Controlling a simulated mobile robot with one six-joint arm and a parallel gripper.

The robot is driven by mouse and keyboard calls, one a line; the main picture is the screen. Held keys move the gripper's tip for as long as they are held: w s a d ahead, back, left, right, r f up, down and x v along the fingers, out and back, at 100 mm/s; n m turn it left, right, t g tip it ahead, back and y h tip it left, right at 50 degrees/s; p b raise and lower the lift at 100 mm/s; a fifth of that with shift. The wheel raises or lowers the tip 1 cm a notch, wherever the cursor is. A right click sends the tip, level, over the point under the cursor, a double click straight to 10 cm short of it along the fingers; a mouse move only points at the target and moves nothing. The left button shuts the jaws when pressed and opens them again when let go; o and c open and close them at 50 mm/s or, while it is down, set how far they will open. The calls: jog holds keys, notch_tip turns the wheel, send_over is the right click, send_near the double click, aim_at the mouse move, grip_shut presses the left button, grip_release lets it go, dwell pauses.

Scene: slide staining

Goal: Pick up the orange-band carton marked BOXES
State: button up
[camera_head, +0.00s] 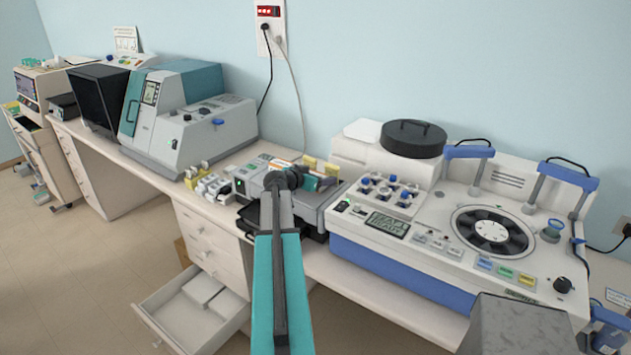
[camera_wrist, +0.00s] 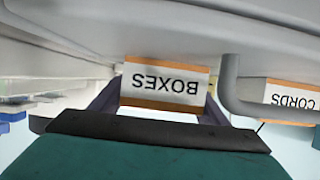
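The orange-band carton marked BOXES (camera_wrist: 165,84) shows upside down in the middle of the wrist view, its white label between two orange bands. My gripper (camera_wrist: 163,95) has one dark finger at each side of it. Whether the fingers press on the carton or leave a small gap, I cannot tell. The carton appears to meet a grey surface (camera_wrist: 170,30). In the head view my gripper (camera_head: 308,180) is over the grey unit (camera_head: 318,213) on the bench, beside a small orange-and-white object (camera_head: 282,164) whose label is unreadable.
A similar orange-band carton marked CORDS (camera_wrist: 292,100) stands to the right in the wrist view, with a grey curved bar (camera_wrist: 232,88) between. A large white-and-blue machine (camera_head: 400,262) is right of my arm. An open drawer (camera_head: 193,310) juts out at lower left.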

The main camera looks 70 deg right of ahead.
jog(key=c, duration=0.5)
jog(key=shift+r, duration=0.15)
jog(key=shift+c, duration=0.2)
jog(key=shift+r+b, duration=1.3)
jog(key=shift+r, duration=0.3)
jog(key=a+r+b, duration=0.1)
jog(key=a+b, duration=0.4)
jog(key=a, duration=1.1)
jog(key=shift+s+r+b, duration=0.25)
jog(key=shift+s+b, duration=0.15)
jog(key=shift+s, duration=0.05)
